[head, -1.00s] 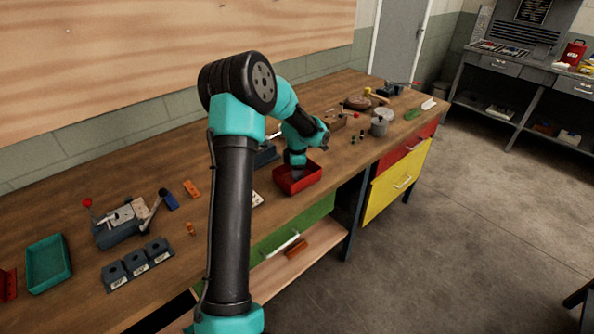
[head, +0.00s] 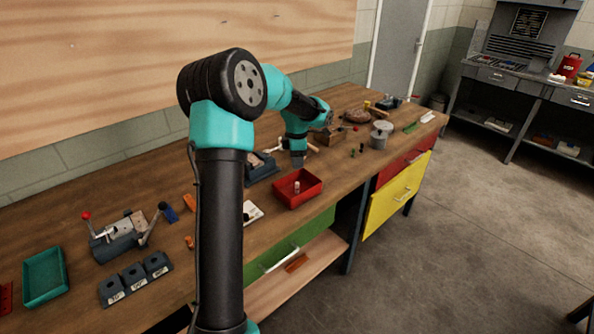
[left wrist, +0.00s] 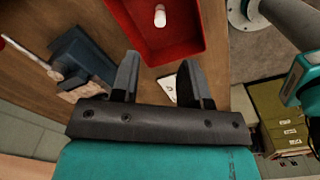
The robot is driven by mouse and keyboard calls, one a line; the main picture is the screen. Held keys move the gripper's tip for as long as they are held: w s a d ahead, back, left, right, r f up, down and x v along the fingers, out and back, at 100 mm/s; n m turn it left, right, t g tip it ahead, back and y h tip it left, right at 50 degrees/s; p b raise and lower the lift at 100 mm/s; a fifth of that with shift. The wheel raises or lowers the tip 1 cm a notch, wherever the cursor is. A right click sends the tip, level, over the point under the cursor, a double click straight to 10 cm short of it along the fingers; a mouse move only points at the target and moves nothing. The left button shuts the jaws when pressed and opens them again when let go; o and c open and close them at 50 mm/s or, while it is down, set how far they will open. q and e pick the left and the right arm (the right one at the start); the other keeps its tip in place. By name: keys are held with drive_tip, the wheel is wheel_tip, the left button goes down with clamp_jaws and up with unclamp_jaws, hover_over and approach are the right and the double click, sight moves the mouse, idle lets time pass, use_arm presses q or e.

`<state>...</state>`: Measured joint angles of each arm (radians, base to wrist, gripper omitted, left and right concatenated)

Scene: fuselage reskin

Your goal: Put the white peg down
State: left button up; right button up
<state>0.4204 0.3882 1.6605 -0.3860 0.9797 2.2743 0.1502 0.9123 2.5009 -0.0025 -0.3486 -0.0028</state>
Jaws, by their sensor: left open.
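The white peg (head: 297,187) stands in the red tray (head: 310,195), and both also show in the left wrist view, the peg (left wrist: 160,16) near the top and the tray (left wrist: 188,46) around it. My left gripper (head: 298,163) is above and behind the tray, apart from the peg. In the left wrist view its two fingers (left wrist: 157,75) are spread with nothing between them. My right gripper is not in view.
A blue-grey vise-like fixture (head: 262,170) stands left of the tray, with a white card (head: 254,212) in front. A metal can (head: 380,138) and small pegs stand to the right. A teal tray (head: 45,276) and a labelled block row (head: 135,278) are at the left.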

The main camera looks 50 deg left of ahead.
use_arm(q)
drive_tip(key=shift+r, duration=0.75)
drive_tip(key=shift+f, duration=0.1)
